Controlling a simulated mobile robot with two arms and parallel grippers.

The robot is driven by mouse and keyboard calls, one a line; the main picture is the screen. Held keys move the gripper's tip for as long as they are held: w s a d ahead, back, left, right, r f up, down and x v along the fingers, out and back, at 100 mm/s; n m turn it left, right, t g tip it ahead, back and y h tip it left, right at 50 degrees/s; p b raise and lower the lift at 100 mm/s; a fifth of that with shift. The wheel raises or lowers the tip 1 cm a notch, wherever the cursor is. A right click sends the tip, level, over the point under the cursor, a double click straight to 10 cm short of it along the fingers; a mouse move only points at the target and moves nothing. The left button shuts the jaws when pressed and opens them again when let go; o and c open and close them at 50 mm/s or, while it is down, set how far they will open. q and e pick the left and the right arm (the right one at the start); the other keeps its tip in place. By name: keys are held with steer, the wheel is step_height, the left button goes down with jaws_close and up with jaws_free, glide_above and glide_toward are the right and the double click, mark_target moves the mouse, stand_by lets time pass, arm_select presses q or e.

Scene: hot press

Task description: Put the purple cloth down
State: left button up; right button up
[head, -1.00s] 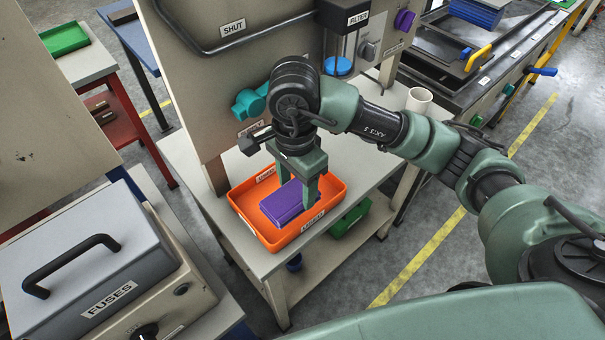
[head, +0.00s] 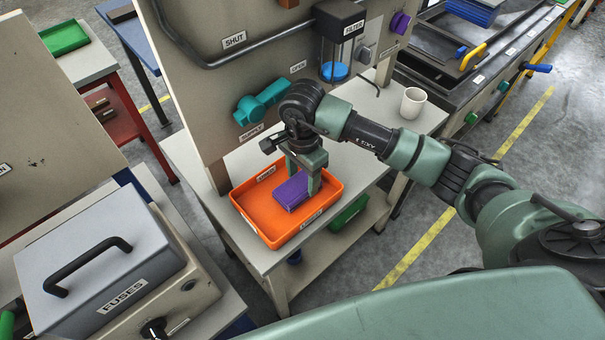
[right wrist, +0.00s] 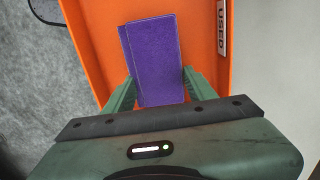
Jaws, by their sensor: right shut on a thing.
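The purple cloth (head: 291,193) is a folded flat block inside the orange tray (head: 262,231). My right gripper (head: 302,178) points down over the tray and is shut on the cloth, one finger on each side. The right wrist view shows the cloth (right wrist: 154,58) between the green fingers (right wrist: 157,92), over the tray (right wrist: 88,28), which has a USED label (right wrist: 222,28) on its rim. I cannot tell whether the cloth touches the tray floor. My left gripper is not in view.
The tray sits on a pale bench (head: 210,205) before an upright panel with a teal handle (head: 262,103). A white cup (head: 413,102) stands on the bench to the right. A grey FUSES box (head: 95,250) is at the left. A green bin (head: 349,213) is on the lower shelf.

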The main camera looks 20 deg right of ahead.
mark_target(302, 181)
steer(key=shift+f, duration=0.1)
steer(key=o, duration=1.3)
step_height(302, 181, up, 7)
steer(key=shift+r+b, duration=0.1)
steer(key=shift+b, duration=0.9)
steer(key=shift+r, duration=0.3)
